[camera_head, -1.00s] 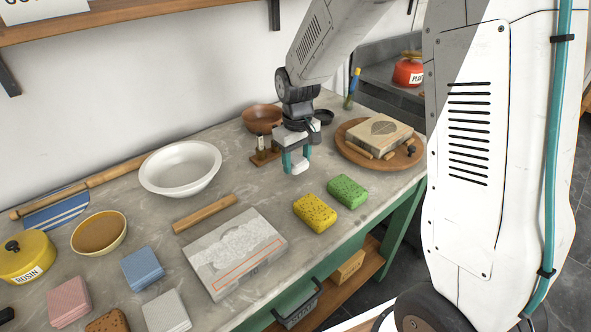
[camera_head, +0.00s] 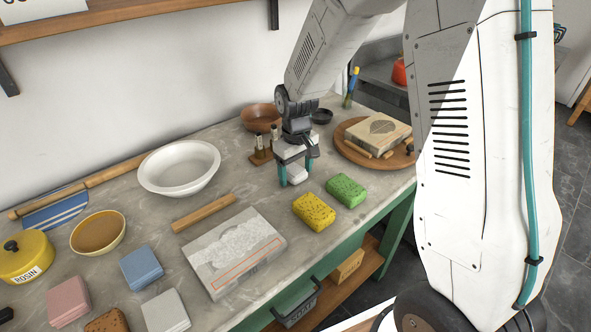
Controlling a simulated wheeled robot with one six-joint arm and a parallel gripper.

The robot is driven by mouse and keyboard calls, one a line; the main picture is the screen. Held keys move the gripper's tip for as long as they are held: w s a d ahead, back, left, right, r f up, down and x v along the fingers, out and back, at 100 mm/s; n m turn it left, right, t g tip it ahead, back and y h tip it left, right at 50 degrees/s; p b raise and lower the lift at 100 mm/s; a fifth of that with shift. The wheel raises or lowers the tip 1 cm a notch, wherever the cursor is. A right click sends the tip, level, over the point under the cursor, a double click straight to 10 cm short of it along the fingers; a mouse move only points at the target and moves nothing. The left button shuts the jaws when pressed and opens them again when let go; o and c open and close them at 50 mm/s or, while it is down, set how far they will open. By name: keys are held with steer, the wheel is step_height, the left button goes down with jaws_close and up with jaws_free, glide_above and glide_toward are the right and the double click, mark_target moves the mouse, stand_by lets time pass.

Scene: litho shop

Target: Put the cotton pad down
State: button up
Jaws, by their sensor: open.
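The cotton pad (camera_head: 297,177) is a small white piece at the back right part of the counter, left of the round wooden board. It appears to lie on the counter top. My gripper (camera_head: 295,174) points down over it with its two teal fingers apart, one on each side of the pad. The jaws are open. I cannot tell whether a finger still touches the pad, and part of the pad is hidden by the gripper.
A green sponge (camera_head: 346,190) and a yellow sponge (camera_head: 314,211) lie in front of my gripper. A wooden stand with small bottles (camera_head: 262,153) is close behind left. A round board (camera_head: 350,153) carries a stone block (camera_head: 378,134). A stone slab (camera_head: 233,252) lies front left.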

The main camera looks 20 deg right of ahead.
mark_target(296, 171)
step_height(296, 171, up, 12)
steer(key=s+d+r+m, duration=0.1)
steer(key=s+r, duration=0.4)
steer(key=s, duration=0.2)
steer(key=s+d+r+m, duration=0.1)
steer(key=s+r, duration=0.3)
steer(key=s, duration=0.4)
steer(key=s+m+t, duration=0.1)
steer(key=s, duration=1.3)
steer(key=shift+s+d+r+m, duration=0.2)
steer(key=shift+s+d+m, duration=0.1)
steer(key=shift+s+d, duration=0.1)
steer(key=shift+w, duration=0.1)
